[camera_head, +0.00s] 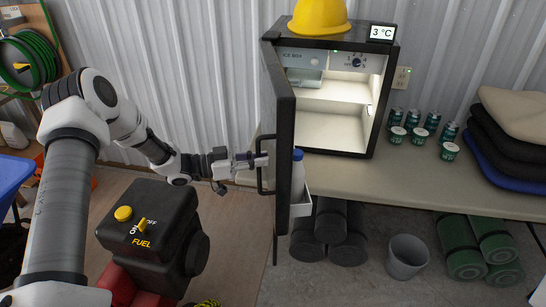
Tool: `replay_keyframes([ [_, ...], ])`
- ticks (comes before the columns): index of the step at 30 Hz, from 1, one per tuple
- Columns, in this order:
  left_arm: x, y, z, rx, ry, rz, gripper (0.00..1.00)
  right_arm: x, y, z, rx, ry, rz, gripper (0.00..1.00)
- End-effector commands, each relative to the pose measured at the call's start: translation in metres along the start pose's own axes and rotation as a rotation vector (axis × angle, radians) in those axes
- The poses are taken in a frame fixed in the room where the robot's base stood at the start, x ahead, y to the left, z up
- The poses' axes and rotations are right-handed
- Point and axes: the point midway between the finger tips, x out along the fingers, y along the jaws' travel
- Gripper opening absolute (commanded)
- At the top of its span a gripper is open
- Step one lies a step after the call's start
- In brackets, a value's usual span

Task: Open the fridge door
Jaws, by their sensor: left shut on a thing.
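The small black fridge (341,95) stands on the table, with its lit white interior showing. Its black door (284,110) is swung out to the left and stands roughly edge-on to the view. A white-and-blue bottle (298,172) sits in the white door shelf (301,204) on the inner side. My left gripper (258,162) reaches in from the left and is shut on the dark door handle (262,178) on the door's outer face. The fingertips are partly hard to make out against the handle. My right gripper is not in view.
Cans (420,136) and folded cloths (508,140) are on the table (400,182) right of the fridge. A yellow hard hat (319,16) rests on top. Rolled mats (330,226) and a grey bin (407,257) are below. A fuel container (150,225) stands at lower left.

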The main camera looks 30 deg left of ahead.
Motion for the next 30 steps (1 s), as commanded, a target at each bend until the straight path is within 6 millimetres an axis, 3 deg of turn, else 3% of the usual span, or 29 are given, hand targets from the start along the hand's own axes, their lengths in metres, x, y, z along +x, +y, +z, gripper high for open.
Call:
replay_keyframes([
  [7,-0.046,-0.015,0.001,-0.001,-0.003,0.116,0.0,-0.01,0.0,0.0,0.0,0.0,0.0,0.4],
  [16,-0.103,-0.041,0.003,0.0,-0.002,0.112,0.0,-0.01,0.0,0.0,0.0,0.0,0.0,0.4],
  [23,-0.144,-0.066,0.006,0.001,-0.003,0.112,0.0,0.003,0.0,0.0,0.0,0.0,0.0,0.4],
  [30,-0.182,-0.096,0.009,0.002,-0.004,0.113,0.0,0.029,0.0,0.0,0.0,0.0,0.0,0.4],
])
